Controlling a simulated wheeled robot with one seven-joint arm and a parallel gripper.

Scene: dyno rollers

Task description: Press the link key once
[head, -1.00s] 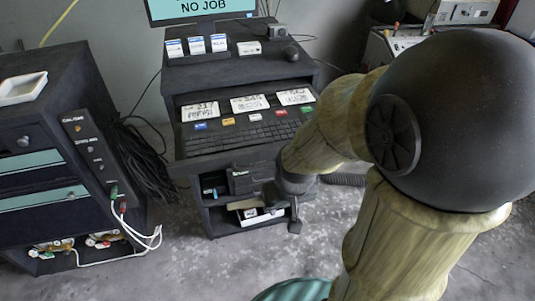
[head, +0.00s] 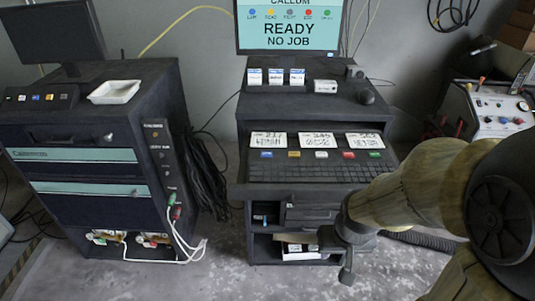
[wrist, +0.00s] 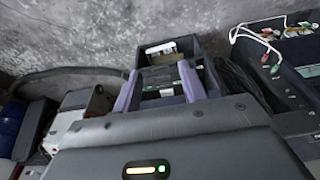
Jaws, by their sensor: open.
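A row of coloured keys sits on the console below three white cards: blue (head: 266,154), yellow (head: 294,154), white (head: 321,154), red (head: 348,155) and green (head: 374,154). The screen (head: 290,28) reads READY, NO JOB, with a row of coloured dots. The small label under its blue dot seems to read LINK, but is blurred. My gripper (head: 346,262) hangs in front of the console, below the keyboard and to the right of the lower shelf, apart from the keys. In the wrist view, its two fingers (wrist: 160,90) are spread with nothing between them.
A dark keyboard (head: 305,173) lies just in front of the keys. A cabinet (head: 75,150) with a white tray (head: 115,92) and hanging cables stands at the left. A bench unit (head: 500,110) stands at the right. The floor in front is clear.

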